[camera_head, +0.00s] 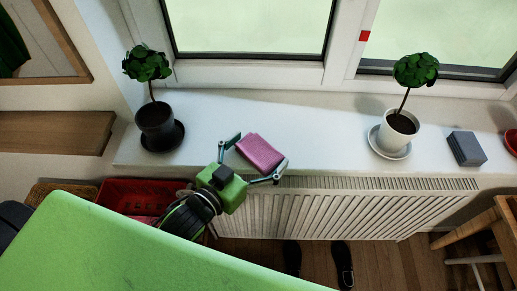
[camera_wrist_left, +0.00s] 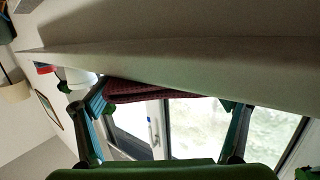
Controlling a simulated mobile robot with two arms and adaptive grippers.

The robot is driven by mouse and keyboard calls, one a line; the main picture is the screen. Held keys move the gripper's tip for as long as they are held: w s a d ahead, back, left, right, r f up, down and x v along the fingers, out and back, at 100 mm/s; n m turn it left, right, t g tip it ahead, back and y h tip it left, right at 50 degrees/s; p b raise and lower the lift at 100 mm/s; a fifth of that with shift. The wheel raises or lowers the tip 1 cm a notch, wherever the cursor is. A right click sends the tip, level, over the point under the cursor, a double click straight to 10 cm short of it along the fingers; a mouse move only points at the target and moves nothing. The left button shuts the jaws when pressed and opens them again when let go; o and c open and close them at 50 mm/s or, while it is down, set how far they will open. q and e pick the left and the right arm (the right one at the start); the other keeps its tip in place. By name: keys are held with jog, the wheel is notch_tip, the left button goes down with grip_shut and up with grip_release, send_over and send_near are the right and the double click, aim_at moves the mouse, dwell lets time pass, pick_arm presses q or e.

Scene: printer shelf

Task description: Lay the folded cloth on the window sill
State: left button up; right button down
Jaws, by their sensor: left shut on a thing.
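The folded cloth (camera_head: 260,153) is a pink, flat rectangular bundle at the front edge of the white window sill (camera_head: 310,135), left of the middle. My left gripper (camera_head: 254,159) is shut on it, with one finger at each side. I cannot tell whether the cloth touches the sill. In the left wrist view the cloth (camera_wrist_left: 138,92) shows as a dark red, layered edge between the fingers of the left gripper (camera_wrist_left: 168,104), partly hidden behind the pale sill (camera_wrist_left: 215,62). My right gripper is not in view.
A plant in a black pot (camera_head: 155,121) stands left on the sill, and one in a white pot (camera_head: 399,124) stands right. Beyond it are a grey box (camera_head: 466,148) and a red object (camera_head: 511,141). The sill between the plants is clear. A radiator (camera_head: 320,212) is below.

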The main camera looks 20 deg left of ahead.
pick_arm(q)
jog(key=shift+f, duration=0.1)
jog(key=o, duration=0.5)
jog(key=shift+b+v, duration=1)
jog(key=shift+v, duration=5)
